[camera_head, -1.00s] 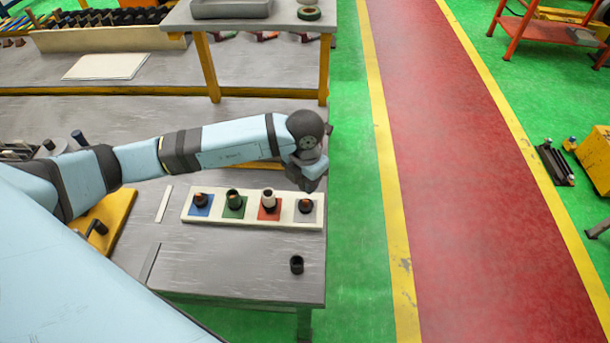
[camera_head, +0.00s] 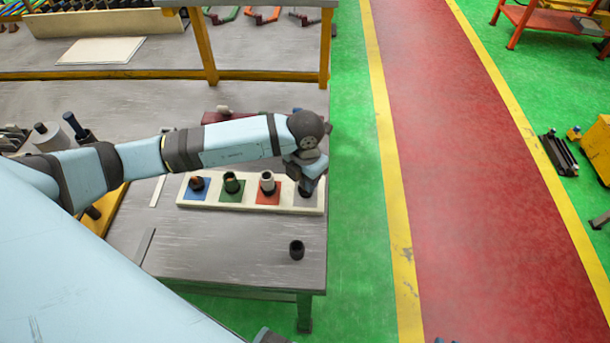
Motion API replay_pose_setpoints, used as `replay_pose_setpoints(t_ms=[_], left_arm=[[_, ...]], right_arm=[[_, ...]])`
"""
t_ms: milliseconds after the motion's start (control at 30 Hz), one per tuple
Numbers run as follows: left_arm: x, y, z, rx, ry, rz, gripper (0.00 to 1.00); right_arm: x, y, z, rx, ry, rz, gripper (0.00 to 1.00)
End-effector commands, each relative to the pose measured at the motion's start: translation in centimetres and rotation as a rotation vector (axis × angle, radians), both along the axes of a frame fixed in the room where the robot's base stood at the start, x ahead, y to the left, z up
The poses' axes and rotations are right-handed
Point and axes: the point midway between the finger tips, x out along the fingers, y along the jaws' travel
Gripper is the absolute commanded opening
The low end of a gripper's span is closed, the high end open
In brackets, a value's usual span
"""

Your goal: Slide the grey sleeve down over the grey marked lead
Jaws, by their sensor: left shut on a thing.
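My left gripper (camera_head: 306,184) points down over the grey pad (camera_head: 317,203) at the right end of a white strip (camera_head: 190,203). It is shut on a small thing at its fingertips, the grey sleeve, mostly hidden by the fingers. The grey marked lead stands on that pad, and the fingers and a dark shape around it largely cover it. I cannot tell how far the sleeve is over the lead. My right gripper is not in view.
Blue (camera_head: 197,188), green (camera_head: 232,186) and red (camera_head: 267,187) pads with upright leads or sleeves sit left of the grey one. A loose black sleeve (camera_head: 297,249) stands nearer the front. The table's right edge is close to my gripper.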

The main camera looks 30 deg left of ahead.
Motion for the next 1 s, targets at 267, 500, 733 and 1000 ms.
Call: replay_pose_setpoints(t_ms=[267,500,733,1000], left_arm=[[0.0,0.0,-0.8,0.000,-0.001,0.001,0.13],[0.0,0.0,-0.8,0.000,-0.001,0.001,0.46],[0.0,0.0,-0.8,0.000,-0.001,0.000,0.65],[0.1,0.0,0.3,-0.001,-0.004,0.000,0.65]], right_arm=[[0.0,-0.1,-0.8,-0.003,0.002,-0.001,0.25],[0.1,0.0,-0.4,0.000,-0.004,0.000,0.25],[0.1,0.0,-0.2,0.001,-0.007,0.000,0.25],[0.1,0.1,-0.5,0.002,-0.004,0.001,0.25]])
